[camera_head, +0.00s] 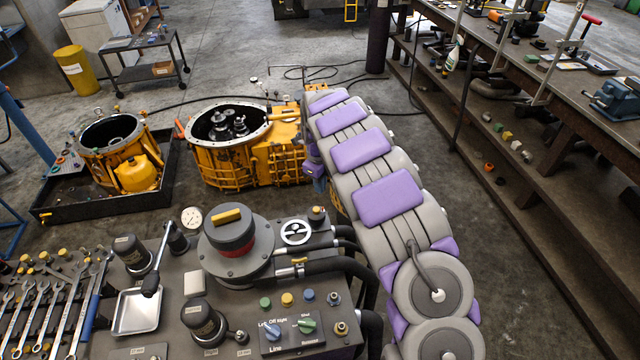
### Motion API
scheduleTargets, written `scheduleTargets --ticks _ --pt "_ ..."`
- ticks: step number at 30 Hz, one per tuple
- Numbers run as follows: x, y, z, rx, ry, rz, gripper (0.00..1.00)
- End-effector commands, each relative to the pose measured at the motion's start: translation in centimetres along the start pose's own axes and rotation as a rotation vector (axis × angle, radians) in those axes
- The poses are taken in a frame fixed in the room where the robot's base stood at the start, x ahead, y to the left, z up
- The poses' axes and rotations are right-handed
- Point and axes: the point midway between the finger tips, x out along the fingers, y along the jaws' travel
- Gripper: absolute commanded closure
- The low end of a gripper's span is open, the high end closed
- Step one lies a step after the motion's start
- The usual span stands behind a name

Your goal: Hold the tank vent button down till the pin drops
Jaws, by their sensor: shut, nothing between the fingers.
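A dark grey bench unit carries a round tank-like housing (236,245) with a red band and a yellow bar on top. In front of it are a green button (265,302), a yellow button (287,299) and a blue button (309,295). A small block with a brass-coloured top (317,216) stands behind the housing. I cannot tell which of these is the vent button, and I cannot make out the pin. My arm runs up the right of the unit, above and beyond it. My gripper is not visible; the arm hides whatever is behind it.
A dial gauge (192,217), a white handwheel (296,232), black hoses (325,266) and selector knobs (306,326) crowd the unit. Wrenches (68,310) and a metal tray (138,310) lie left. Yellow transmission housings (225,165) stand behind. A workbench (560,90) lines the right.

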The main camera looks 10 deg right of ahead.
Motion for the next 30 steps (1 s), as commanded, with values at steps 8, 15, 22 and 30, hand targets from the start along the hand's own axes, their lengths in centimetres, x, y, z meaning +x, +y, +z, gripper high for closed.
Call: scheduleTargets --ticks 8,15,22,30 --pt "1.8 -0.2 0.2 0.025 -0.008 0.01 1.0" --pt "4.9 -0.7 -0.2 0.025 -0.012 0.013 1.0" --pt "7.3 -0.1 0.3 0.023 -0.007 0.01 1.0" --pt "7.5 0.0 0.4 0.023 -0.007 0.007 1.0"
